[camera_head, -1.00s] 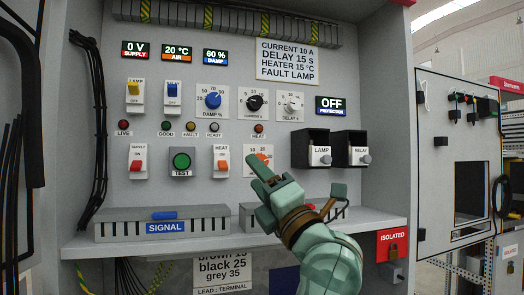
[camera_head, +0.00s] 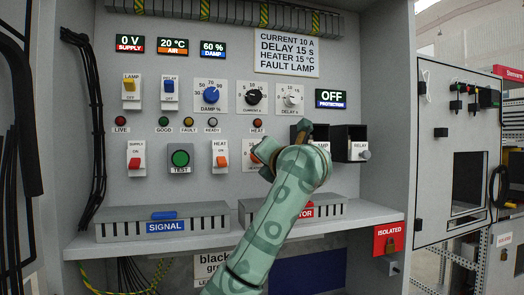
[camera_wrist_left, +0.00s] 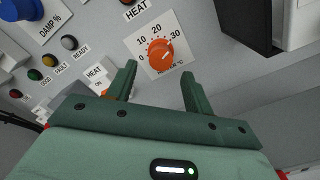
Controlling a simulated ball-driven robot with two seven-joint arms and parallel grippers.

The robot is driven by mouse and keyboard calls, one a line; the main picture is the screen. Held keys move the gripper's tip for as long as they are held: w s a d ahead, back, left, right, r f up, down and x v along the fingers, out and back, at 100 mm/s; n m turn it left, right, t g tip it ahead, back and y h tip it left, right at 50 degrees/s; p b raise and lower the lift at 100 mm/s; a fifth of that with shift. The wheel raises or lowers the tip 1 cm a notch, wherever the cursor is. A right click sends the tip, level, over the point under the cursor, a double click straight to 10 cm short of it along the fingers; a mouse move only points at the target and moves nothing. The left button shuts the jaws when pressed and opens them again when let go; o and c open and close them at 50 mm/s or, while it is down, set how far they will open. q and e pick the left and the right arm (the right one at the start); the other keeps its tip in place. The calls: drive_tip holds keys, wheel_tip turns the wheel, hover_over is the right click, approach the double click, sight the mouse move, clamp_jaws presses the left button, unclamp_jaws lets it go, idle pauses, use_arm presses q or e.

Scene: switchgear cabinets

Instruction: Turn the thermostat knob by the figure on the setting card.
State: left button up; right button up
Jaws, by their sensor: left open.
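The orange thermostat knob (camera_wrist_left: 160,52) sits on a white dial marked 0 to 30 in the left wrist view. Its pointer is too small to read surely. In the head view the knob (camera_head: 255,153) is mostly hidden by my left gripper (camera_head: 264,152). My left gripper (camera_wrist_left: 159,76) is open and empty, its fingers pointing at the dial, with the knob ahead of the gap and apart from both fingers. The setting card (camera_head: 287,53) at the top right reads current 10 A, delay 15 S, heater 15 °C, fault lamp. My right gripper is not in view.
The HEAT switch (camera_head: 221,156) is just left of the dial. Black LAMP and RELAY housings (camera_head: 350,140) stick out to the right, the LAMP one partly behind my arm. A shelf (camera_head: 150,241) with grey terminal boxes (camera_head: 105,228) runs below. The blue damp knob (camera_head: 211,96) is above left.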

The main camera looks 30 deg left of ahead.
use_arm(q)
drive_tip(key=p+x, duration=0.1)
drive_tip(key=x, duration=0.2)
drive_tip(key=shift+w+a, duration=0.25)
drive_tip(key=shift+w, duration=0.05)
drive_tip(key=c, duration=1)
